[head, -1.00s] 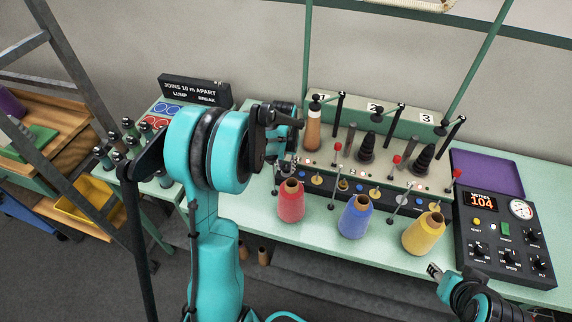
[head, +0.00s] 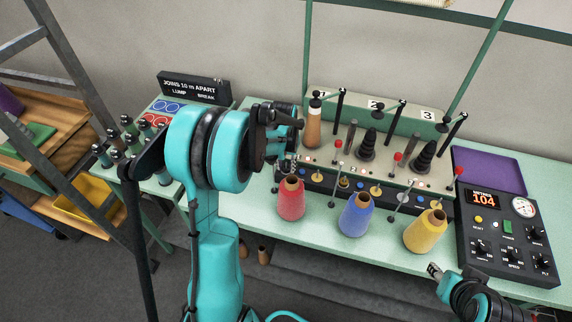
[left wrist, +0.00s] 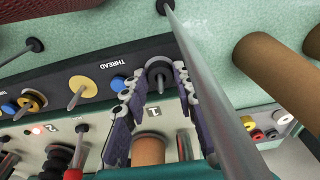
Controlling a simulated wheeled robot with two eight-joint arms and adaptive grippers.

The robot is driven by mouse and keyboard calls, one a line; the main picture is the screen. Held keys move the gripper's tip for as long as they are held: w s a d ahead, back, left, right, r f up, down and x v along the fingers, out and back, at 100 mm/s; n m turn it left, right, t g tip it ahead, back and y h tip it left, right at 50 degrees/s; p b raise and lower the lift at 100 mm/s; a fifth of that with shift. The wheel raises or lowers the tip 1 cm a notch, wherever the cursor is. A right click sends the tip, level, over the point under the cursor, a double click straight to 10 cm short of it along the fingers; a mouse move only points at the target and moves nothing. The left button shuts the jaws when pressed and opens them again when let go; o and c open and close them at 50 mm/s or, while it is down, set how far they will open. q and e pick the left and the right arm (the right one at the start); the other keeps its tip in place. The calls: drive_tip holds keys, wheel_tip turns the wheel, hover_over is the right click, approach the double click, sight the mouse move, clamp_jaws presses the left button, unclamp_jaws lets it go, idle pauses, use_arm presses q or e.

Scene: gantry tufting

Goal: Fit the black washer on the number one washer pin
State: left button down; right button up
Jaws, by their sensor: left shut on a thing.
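My left gripper (left wrist: 157,78) is closed in on a dark ring, the black washer (left wrist: 158,66), in the left wrist view. The ring lines up with the number one washer pin (left wrist: 159,84) on the dark front rail; I cannot tell how far around the pin it sits. An upside-down "1" label (left wrist: 154,111) shows just below it. In the head view the left gripper (head: 284,168) is at the rack's left end, and my arm hides the washer and pin. My right gripper (head: 434,271) is at the lower right, away from the rack; its jaw opening is unclear.
Red (head: 291,199), blue (head: 356,214) and yellow (head: 425,232) thread cones stand in front of the rack. A grey rod (left wrist: 215,95) crosses close beside the gripper. A meter box (head: 505,235) stands at right.

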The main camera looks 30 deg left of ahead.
use_arm(q)
drive_tip(key=c, duration=1.1)
unclamp_jaws()
drive_tip(key=r, duration=0.4)
drive_tip(key=s+r, duration=0.1)
drive_tip(key=r, duration=0.6)
drive_tip(key=shift+s+d+r, duration=0.15)
drive_tip(key=shift+s+r, duration=0.05)
drive_tip(key=shift+r, duration=0.2)
